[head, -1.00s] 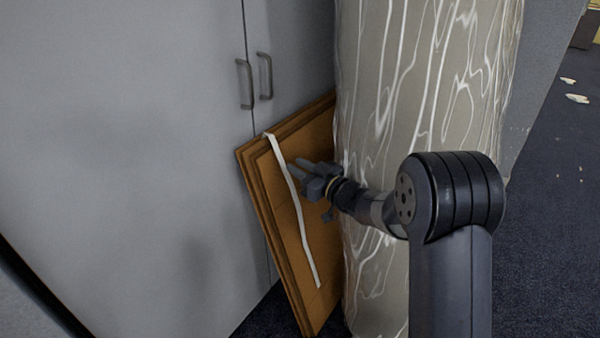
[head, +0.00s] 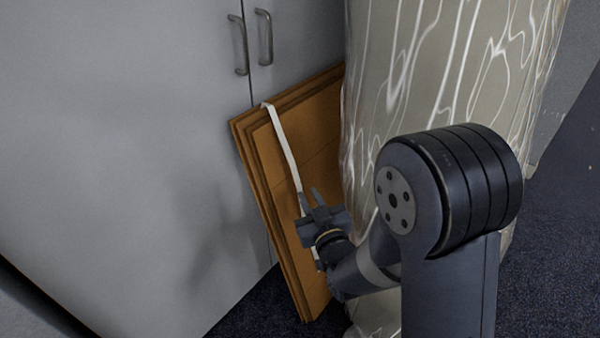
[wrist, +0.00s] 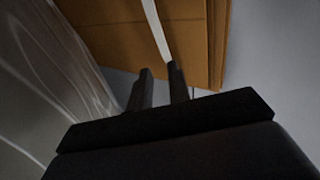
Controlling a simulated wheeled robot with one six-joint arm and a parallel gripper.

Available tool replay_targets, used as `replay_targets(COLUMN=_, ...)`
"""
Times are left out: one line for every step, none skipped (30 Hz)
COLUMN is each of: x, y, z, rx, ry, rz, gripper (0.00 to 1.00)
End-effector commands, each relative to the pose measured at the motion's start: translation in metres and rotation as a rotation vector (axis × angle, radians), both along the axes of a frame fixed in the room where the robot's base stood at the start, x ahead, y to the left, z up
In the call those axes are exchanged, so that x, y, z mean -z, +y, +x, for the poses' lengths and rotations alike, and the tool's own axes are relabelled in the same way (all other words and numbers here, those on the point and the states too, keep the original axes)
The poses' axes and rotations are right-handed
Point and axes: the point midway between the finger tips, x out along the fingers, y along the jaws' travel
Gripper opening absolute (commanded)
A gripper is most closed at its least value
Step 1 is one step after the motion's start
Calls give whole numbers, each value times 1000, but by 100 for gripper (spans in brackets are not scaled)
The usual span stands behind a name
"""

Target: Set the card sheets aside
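The card sheets (head: 275,150) are a stack of flat brown boards leaning, tilted, against a grey cabinet. A white strap (head: 285,147) hangs over their top edge and down the front face. My gripper (head: 311,198) is in front of the lower half of the sheets, beside the strap, and hides part of it. In the wrist view my gripper (wrist: 160,70) has its two fingers apart with nothing clearly between them. The strap (wrist: 155,28) runs down to the right finger there, in front of the brown sheets (wrist: 190,40). I cannot tell whether the finger touches the strap.
The grey cabinet (head: 130,130) with two metal handles (head: 264,38) stands behind and left of the sheets. A large grey, white-veined column or wrapped roll (head: 420,70) stands close on their right. Dark carpet (head: 245,312) is clear in front of the cabinet.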

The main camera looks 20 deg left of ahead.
Motion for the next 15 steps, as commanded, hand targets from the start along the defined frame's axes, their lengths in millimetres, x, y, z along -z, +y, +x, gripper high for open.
replay_targets(x=0, y=4, z=7, rx=0, ry=-2, rz=1, gripper=18)
replay_targets(x=0, y=7, z=11, rx=0, ry=-2, rz=2, gripper=18)
replay_targets(x=1, y=11, z=17, rx=0, ry=0, rz=1, gripper=18)
replay_targets(x=1, y=15, z=22, rx=0, ry=-2, rz=3, gripper=18)
replay_targets(x=1, y=18, z=26, rx=0, ry=-1, rz=2, gripper=18)
replay_targets(x=1, y=22, z=32, rx=0, ry=-2, rz=3, gripper=18)
replay_targets(x=1, y=25, z=37, rx=0, ry=-2, rz=3, gripper=18)
replay_targets(x=1, y=28, z=41, rx=0, ry=-1, rz=2, gripper=18)
replay_targets(x=2, y=32, z=47, rx=0, ry=-1, rz=2, gripper=18)
replay_targets(x=1, y=35, z=51, rx=0, ry=-1, rz=2, gripper=18)
replay_targets(x=1, y=37, z=54, rx=0, ry=-1, rz=2, gripper=18)
replay_targets(x=1, y=41, z=59, rx=0, ry=-1, rz=2, gripper=18)
replay_targets(x=1, y=43, z=62, rx=0, ry=-1, rz=2, gripper=18)
replay_targets(x=1, y=45, z=65, rx=-1, ry=-1, rz=2, gripper=18)
replay_targets(x=1, y=47, z=68, rx=-1, ry=0, rz=1, gripper=18)
